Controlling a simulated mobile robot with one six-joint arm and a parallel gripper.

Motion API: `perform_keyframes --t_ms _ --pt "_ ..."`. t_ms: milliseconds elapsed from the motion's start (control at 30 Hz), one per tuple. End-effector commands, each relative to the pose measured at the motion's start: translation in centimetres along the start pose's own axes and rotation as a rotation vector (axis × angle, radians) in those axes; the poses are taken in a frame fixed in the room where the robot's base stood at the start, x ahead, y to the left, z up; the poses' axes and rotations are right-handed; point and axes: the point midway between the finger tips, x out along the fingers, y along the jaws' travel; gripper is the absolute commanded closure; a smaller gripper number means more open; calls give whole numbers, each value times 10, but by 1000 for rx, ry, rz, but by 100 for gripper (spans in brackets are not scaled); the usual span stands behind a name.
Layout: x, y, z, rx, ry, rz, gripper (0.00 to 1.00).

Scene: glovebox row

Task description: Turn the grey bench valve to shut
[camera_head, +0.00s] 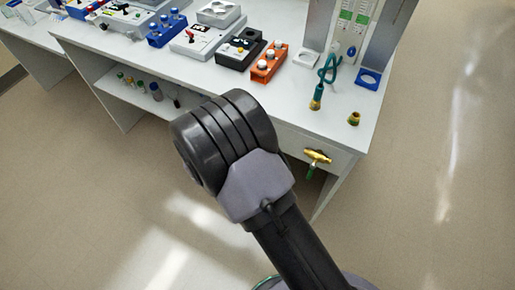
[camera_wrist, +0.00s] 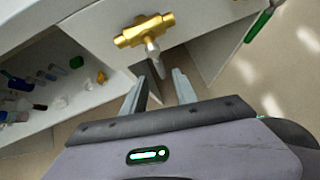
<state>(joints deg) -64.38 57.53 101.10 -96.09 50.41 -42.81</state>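The grey bench valve shows in the wrist view as a brass body (camera_wrist: 145,30) on the white bench front, with a short grey handle (camera_wrist: 152,48) pointing down towards my gripper. My gripper (camera_wrist: 160,77) is open, its two fingers apart just below the handle, with nothing visibly held. I cannot tell whether the fingertips overlap the handle in depth. In the head view my arm hides the gripper and the grey valve. A second brass valve (camera_head: 318,157) with a green handle (camera_head: 312,172) is on the bench front to the right; a green handle (camera_wrist: 258,25) also shows in the wrist view.
An open shelf (camera_head: 118,82) with several small bottles lies left of the valve, under the bench. The bench top (camera_head: 290,95) carries several boxes, including an orange one (camera_head: 269,62), and a teal hose (camera_head: 327,75). The floor (camera_head: 440,215) at right is clear.

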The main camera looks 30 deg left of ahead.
Motion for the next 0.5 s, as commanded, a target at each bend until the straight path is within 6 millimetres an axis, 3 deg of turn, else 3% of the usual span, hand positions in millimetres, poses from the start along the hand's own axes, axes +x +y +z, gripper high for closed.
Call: perform_keyframes --t_ms 33,233,367,500 --pt "-20 1 4 -2 -1 4 65" --pt "-77 1 4 -1 -1 3 65" --pt "-98 1 2 0 -1 2 65" --pt "-106 0 1 0 -1 0 65"
